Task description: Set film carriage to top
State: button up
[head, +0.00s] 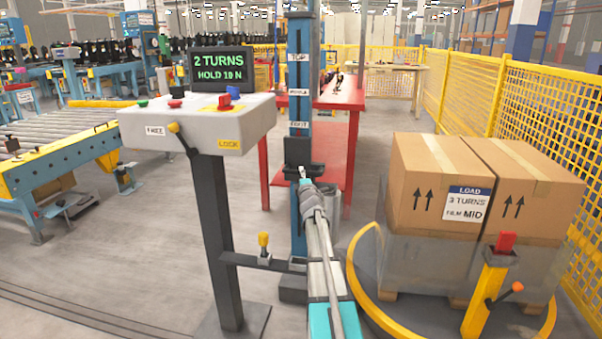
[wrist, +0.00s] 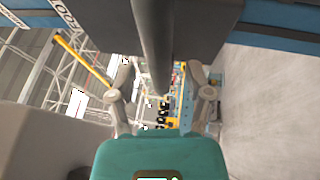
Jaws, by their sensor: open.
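The blue mast (head: 299,70) stands in the middle of the head view, with a TOP label (head: 299,57) high up, a middle label and a lower FOOT label (head: 298,125). The dark film carriage (head: 298,152) sits low on the mast, just below the FOOT label. My gripper (head: 305,178) is close in front of the carriage and partly hides it. In the wrist view my gripper (wrist: 162,76) is open, its fingers apart on both sides of a dark round bar (wrist: 152,40). Contact with the bar cannot be told.
A control console (head: 197,125) with a screen reading "2 TURNS HOLD 10 N" stands left. Boxes (head: 440,185) labelled "LOAD 3 TURNS FILM MID" sit on a wrapped pallet inside a yellow ring (head: 362,285). A red table (head: 340,95) stands behind the mast; yellow fencing (head: 550,110) is at right.

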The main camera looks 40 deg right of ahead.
jog(key=shift+x, duration=1.05)
grip_shut()
jog(key=shift+s+a, duration=0.1)
jog(key=shift+a, duration=0.05)
jog(key=shift+r, duration=0.1)
